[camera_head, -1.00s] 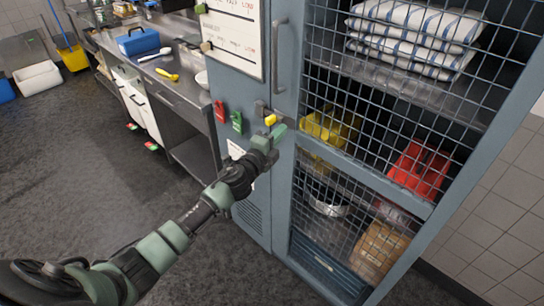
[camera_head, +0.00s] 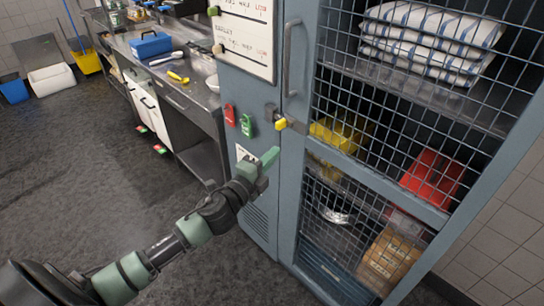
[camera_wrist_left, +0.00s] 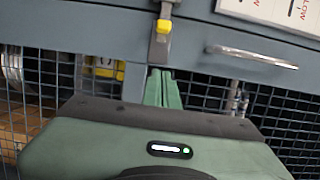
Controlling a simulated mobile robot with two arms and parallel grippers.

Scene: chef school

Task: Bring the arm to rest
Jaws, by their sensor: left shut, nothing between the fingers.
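My left arm comes in from the lower left in the head view. Its green gripper (camera_head: 271,157) is shut and empty, in front of the blue-grey cabinet (camera_head: 262,200), just below the yellow-tipped latch (camera_head: 281,123). In the left wrist view the shut green fingers (camera_wrist_left: 163,88) point at the cabinet front, and the yellow latch (camera_wrist_left: 163,27) shows just beyond their tips. I cannot tell for sure whether the fingers touch the cabinet, but they look apart from the latch. My right gripper is not in view.
The cabinet has mesh doors, with folded striped towels (camera_head: 432,38) and a red item (camera_head: 433,178) inside. A bar handle (camera_head: 293,60) sticks out above the latch. A steel counter (camera_head: 190,92) with a blue toolbox (camera_head: 150,44) stands at left.

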